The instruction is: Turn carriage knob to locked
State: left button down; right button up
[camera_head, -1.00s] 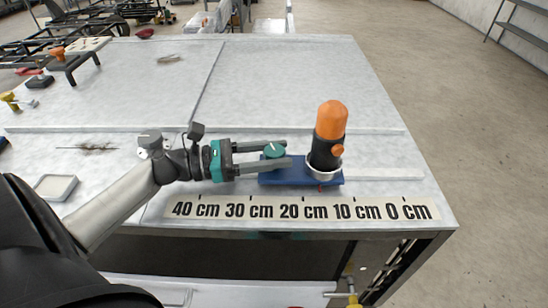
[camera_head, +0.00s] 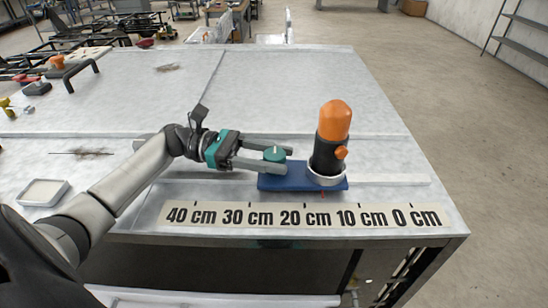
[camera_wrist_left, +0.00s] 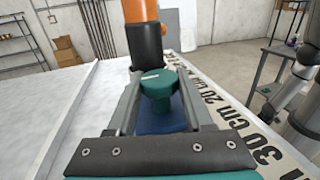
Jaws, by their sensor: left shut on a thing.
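The teal carriage knob (camera_head: 274,154) stands on the left part of the blue carriage (camera_head: 284,183). It also shows in the left wrist view (camera_wrist_left: 158,84), with a small light mark on its top. My left gripper (camera_head: 277,160) comes from the left and is shut on the knob, one finger on each side. An orange and black cylinder (camera_head: 333,135) stands upright in a pale ring on the right part of the carriage. Whether the knob is at locked cannot be read. My right gripper is not in view.
A ruler strip (camera_head: 302,216) marked 0 to 40 cm lies along the table's front edge. A raised rail (camera_head: 395,180) runs beside the carriage. A shallow white tray (camera_head: 42,192) is at the left. The table's (camera_head: 290,90) back area is largely clear.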

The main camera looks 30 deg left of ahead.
aim_at(274, 154)
pick_arm(q)
jog(key=shift+r, duration=0.1)
jog(key=shift+c, duration=1.5)
grip_release()
notch_tip(274, 154, up, 20)
jog(key=shift+p, duration=0.4)
